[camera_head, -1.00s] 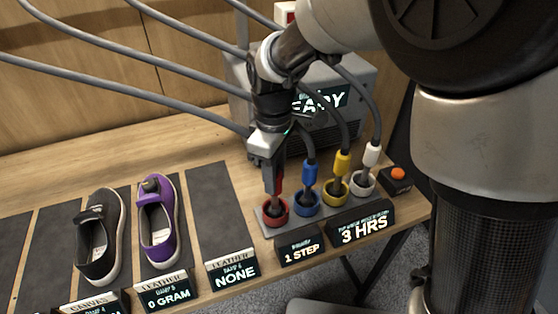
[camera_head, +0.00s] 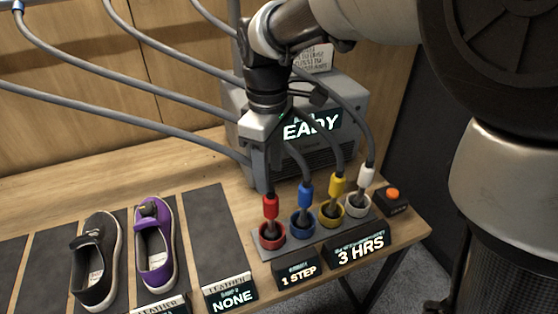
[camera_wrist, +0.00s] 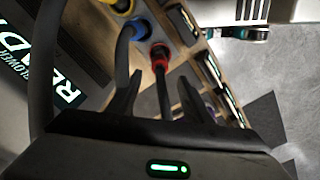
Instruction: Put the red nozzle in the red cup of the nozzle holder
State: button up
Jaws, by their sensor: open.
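The red nozzle (camera_head: 271,207) stands upright in the red cup (camera_head: 271,236) at the left end of the grey nozzle holder (camera_head: 257,240). Its dark lower end is down inside the cup. My gripper (camera_head: 262,187) is just above and behind the red nozzle in the head view. In the wrist view my gripper's two dark fingers (camera_wrist: 150,95) are spread apart, with the hose between them and the red nozzle (camera_wrist: 159,54) beyond their tips, not gripped.
Blue (camera_head: 305,195), yellow (camera_head: 337,186) and white (camera_head: 366,177) nozzles stand in their cups to the right, with hoses rising. A box with an orange button (camera_head: 392,194) and a grey machine (camera_head: 320,105) are nearby. A purple sneaker (camera_head: 155,250) and black sneaker (camera_head: 92,265) lie left.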

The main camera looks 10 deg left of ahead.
jog(key=shift+r, duration=1.45)
jog(key=shift+d+r, duration=0.15)
jog(key=shift+d, duration=0.15)
jog(key=s+d+r+m+t, duration=0.1)
jog(key=s+d+m+t, duration=0.1)
jog(key=s+d+m, duration=0.2)
jog(key=s+d+r+m+t, duration=0.1)
jog(key=s+d+m, duration=0.2)
jog(key=d+m, duration=0.3)
jog(key=s+d+r+m+t, duration=0.1)
jog(key=s+d+m, duration=0.3)
jog(key=d, duration=0.9)
jog(key=shift+s+r+m+t, duration=0.3)
jog(key=shift+s+m+t, duration=0.05)
jog(key=shift+m+t, duration=0.4)
jog(key=shift+d+r, duration=0.1)
notch_tip(320, 180, up, 7)
jog(key=p, duration=0.7)
jog(key=shift+r+p, duration=0.15)
jog(key=shift+p, duration=0.2)
